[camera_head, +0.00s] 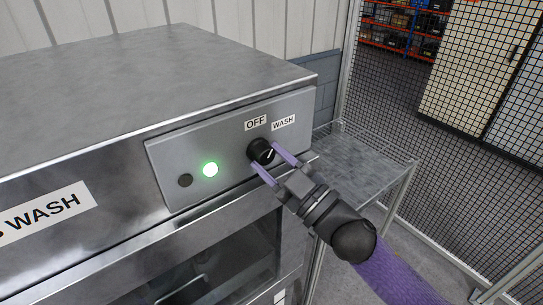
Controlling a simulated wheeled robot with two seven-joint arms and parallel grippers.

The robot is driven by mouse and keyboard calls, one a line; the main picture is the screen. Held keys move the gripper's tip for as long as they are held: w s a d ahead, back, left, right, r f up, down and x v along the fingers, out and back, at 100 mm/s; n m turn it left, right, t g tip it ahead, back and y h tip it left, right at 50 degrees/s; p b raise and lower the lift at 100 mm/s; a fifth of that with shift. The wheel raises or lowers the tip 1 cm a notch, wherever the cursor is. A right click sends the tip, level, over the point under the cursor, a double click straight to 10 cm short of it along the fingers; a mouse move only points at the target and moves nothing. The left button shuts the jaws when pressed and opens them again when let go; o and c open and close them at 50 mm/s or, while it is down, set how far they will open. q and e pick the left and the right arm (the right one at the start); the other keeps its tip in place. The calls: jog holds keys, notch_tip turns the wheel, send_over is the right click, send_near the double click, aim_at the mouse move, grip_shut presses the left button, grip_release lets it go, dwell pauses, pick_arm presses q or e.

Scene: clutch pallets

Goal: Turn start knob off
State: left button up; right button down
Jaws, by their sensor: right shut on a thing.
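The start knob (261,151) is a round black knob with a white pointer line, on the grey control panel (226,146) of the metal washer. Above it are an OFF label (256,122) at its upper left and a WASH label (283,122) at its upper right. The pointer line leans up and right, toward WASH. My right gripper (274,161) has its two purple fingers on either side of the knob, shut on it. A round green light (210,169) glows left of the knob. My left gripper is not in view.
A dark round button (185,180) sits left of the green light. The washer's flat metal top (150,75) is bare. A metal side table (362,170) stands to the right, with a black mesh fence (430,110) behind it.

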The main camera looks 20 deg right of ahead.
jog(key=n, duration=0.1)
jog(key=n+g+p, duration=0.1)
jog(key=n, duration=0.1)
jog(key=n+g+y+p, duration=0.1)
jog(key=n, duration=0.1)
jog(key=shift+d+r, duration=0.15)
jog(key=shift+r, duration=0.1)
jog(key=shift+n+g+y+p, duration=0.3)
jog(key=shift+n+g+p, duration=0.35)
jog(key=shift+n, duration=0.85)
jog(key=shift+f, duration=0.1)
jog(key=shift+c, duration=1.2)
grip_release()
jog(key=b+v, duration=0.4)
jog(key=v, duration=0.6)
